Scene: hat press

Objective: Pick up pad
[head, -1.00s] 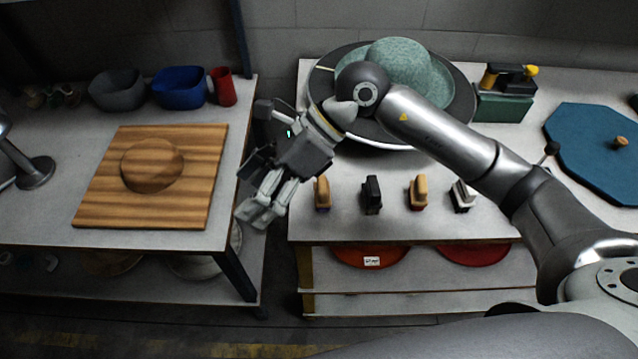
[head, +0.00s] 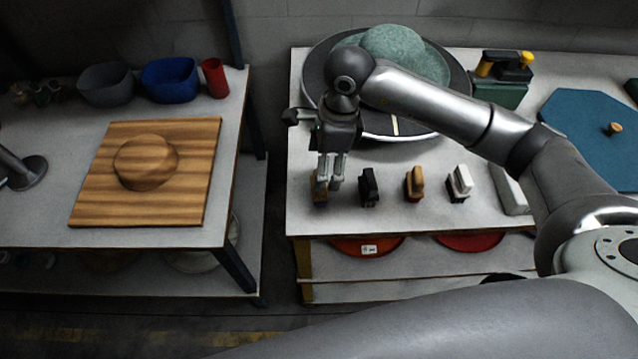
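The pads stand in a row on the right table. The leftmost pad (head: 319,194) has a tan handle and is partly hidden by my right gripper. To its right are a black pad (head: 369,187), a tan-handled pad (head: 414,184) and a white pad (head: 459,184). My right gripper (head: 328,185) points down at the leftmost pad, with its fingertips at or just above the handle. Its two fingers look parallel with a narrow gap between them. Contact with the handle cannot be made out. My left gripper is not in view.
Behind my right arm is a large round dark tray (head: 455,100) with a green domed form (head: 405,55). A green block (head: 500,92) and a blue board (head: 580,130) lie to the right. The left table holds a wooden board (head: 190,205). A gap separates the tables.

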